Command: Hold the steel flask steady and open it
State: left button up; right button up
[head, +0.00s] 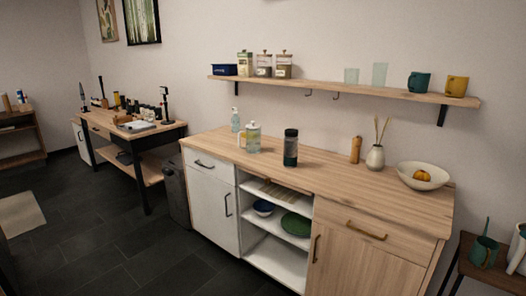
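A dark green bottle with a black cap (290,148) stands upright on the wooden counter top (335,172), near its middle. It is the thing that looks most like the flask; I cannot tell whether it is steel. Its cap appears to be on. Neither of my grippers is in view, and nothing is touching the bottle.
Left of the bottle stand a glass jar (253,137) and a soap bottle (235,120). To its right are a wooden mill (356,150), a vase (375,158) and a bowl (423,176). A wall shelf (345,88) hangs above. Dark floor (110,235) lies open at the left.

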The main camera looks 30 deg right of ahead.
aim_at(290, 153)
jog(key=u, duration=0.15)
jog(key=i, duration=1.85)
jog(key=z, duration=1.35)
jog(key=i, duration=1)
jog(key=z, duration=1)
